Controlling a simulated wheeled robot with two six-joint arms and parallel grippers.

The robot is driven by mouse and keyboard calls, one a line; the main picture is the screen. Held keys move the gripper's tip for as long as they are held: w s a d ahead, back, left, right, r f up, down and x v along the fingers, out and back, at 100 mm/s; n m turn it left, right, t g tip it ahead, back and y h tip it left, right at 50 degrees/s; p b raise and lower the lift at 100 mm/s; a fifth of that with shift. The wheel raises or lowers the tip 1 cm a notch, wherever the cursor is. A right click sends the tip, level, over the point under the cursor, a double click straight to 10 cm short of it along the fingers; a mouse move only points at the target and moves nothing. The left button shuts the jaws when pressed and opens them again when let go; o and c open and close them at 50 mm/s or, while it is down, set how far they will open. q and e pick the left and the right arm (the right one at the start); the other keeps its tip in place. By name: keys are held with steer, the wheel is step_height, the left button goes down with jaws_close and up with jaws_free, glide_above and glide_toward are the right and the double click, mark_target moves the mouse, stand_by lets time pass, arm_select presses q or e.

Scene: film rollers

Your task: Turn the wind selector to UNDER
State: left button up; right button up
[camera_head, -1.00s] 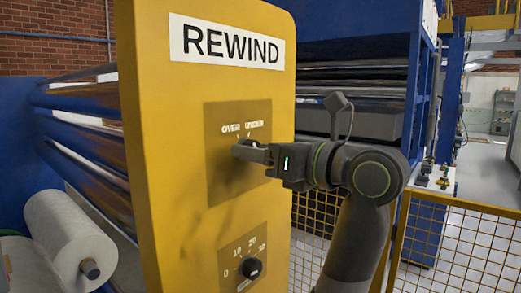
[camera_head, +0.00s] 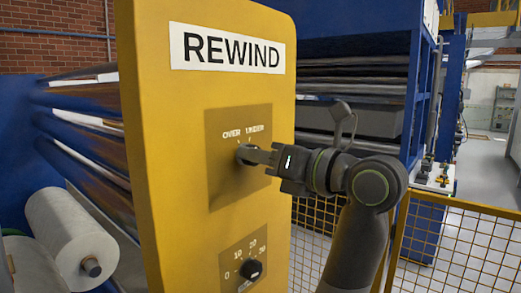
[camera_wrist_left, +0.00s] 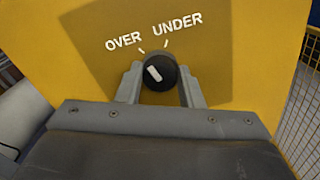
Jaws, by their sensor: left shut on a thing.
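The wind selector (camera_wrist_left: 158,72) is a round black knob with a white mark, on a brown plate (camera_wrist_left: 224,72) under the words OVER and UNDER. In the left wrist view its mark slants up and left, towards the OVER tick. My left gripper (camera_wrist_left: 158,86) has one finger on each side of the knob and is shut on it. In the head view this gripper (camera_head: 246,155) reaches the brown plate (camera_head: 222,185) from the right and largely covers the knob. My right gripper is not in view.
The yellow REWIND panel (camera_head: 165,180) has a lower numbered dial (camera_head: 251,268) below the selector. White film rolls (camera_head: 72,237) lie at left. A yellow mesh fence (camera_head: 450,245) stands behind my arm at right.

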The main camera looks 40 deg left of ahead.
arm_select(q)
steer(key=shift+r+m+p, duration=0.1)
steer(key=shift+m+p, duration=3.9)
steer(key=shift+m, duration=0.7)
steer(key=o, duration=1)
steer(key=shift+c, duration=0.2)
